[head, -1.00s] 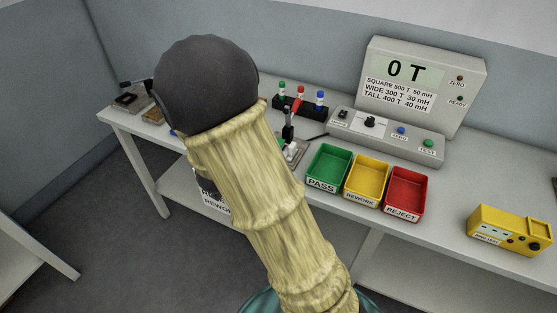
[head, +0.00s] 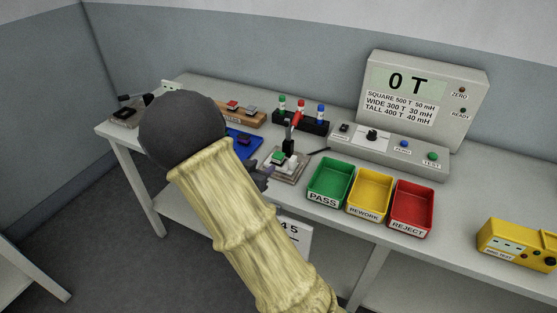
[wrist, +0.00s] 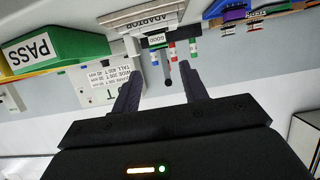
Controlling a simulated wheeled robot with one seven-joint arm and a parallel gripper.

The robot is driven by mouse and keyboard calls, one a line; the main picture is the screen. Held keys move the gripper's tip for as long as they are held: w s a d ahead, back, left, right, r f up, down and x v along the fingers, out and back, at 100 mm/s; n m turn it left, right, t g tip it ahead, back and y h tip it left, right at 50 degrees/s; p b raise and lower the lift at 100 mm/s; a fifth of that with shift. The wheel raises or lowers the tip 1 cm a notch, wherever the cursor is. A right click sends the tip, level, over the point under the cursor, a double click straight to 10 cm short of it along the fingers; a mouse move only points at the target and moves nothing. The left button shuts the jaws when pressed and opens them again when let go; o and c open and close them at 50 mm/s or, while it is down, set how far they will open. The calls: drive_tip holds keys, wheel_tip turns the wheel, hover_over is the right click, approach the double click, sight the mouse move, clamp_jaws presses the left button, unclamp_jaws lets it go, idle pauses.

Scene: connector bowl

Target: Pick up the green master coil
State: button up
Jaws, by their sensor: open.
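A small green block (head: 279,156), which looks like the green master coil, sits on a grey fixture (head: 285,170) with a red-handled lever. In the wrist view the green block (wrist: 157,40) reads GOOD, beside the fixture's ADAPTOR plate (wrist: 143,18). My gripper (head: 262,178) is at the fixture's near left side in the head view, partly hidden by my arm. In the wrist view my gripper (wrist: 160,85) is open, with nothing between its fingers. The green block appears beyond the fingertips, apart from them.
A black rack (head: 296,118) with green-, red- and blue-topped posts stands behind. Right of the fixture are the green PASS (head: 314,199), yellow REWORK (head: 353,207) and red REJECT (head: 398,228) bins. A blue tray (head: 243,143) and wooden holder (head: 238,117) lie left.

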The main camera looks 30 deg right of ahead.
sight(277, 156)
drive_tip(key=x, duration=0.7)
drive_tip(key=shift+w+d, duration=0.1)
drive_tip(key=shift+d+f, duration=0.1)
drive_tip(key=x, duration=0.5)
drive_tip(key=shift+f, duration=0.15)
drive_tip(key=c, duration=0.8)
drive_tip(key=shift+o, duration=0.2)
wheel_tip(277, 156, up, 10)
drive_tip(key=shift+r+p, duration=0.1)
drive_tip(key=shift+p, duration=0.55)
